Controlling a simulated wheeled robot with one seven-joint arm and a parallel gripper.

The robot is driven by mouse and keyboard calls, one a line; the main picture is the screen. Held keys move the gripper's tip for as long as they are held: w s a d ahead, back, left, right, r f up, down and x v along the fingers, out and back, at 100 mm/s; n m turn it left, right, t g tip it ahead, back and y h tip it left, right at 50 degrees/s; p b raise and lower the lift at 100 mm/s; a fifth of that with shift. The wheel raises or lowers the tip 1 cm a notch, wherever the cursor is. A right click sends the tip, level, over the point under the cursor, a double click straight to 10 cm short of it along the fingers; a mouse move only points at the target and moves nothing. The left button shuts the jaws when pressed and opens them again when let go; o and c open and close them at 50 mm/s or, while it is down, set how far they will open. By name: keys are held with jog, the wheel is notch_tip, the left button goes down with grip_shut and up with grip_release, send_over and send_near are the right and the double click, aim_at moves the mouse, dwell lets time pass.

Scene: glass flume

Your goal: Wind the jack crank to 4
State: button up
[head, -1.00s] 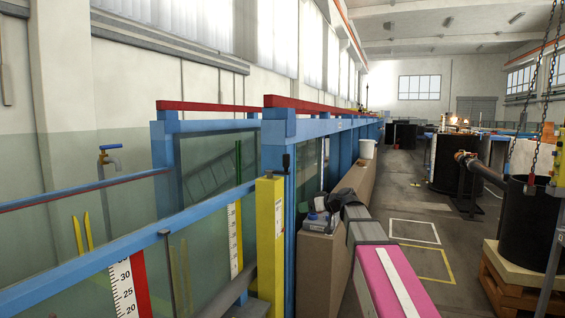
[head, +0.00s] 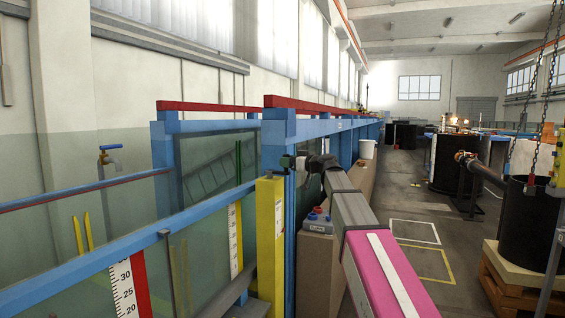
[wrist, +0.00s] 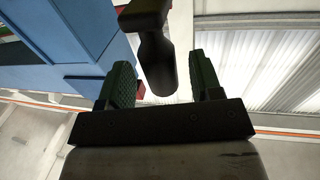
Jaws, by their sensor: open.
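The yellow jack post (head: 270,240) stands at the end of the glass flume in the head view. Its dark crank (head: 287,160) is near the top of the post, partly hard to make out against my gripper (head: 301,163). My gripper is open, just right of the crank. In the wrist view the black crank handle (wrist: 157,62) lies between the two green-padded fingers of my gripper (wrist: 160,70), with a visible gap on each side. The marks on the post's small label are too small to read.
Blue flume frame (head: 277,126) rises close behind the crank, and also stands at the left in the wrist view (wrist: 70,40). A tan box (head: 315,262) with small items on top stands below my arm. Open floor with painted rectangles (head: 415,230) lies to the right.

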aim_at(282, 172)
jog(key=shift+x, duration=1.65)
grip_shut()
jog(key=shift+s, duration=0.1)
jog(key=shift+s+a+t, duration=0.1)
jog(key=shift+s+t, duration=0.05)
jog(key=shift+t, duration=0.15)
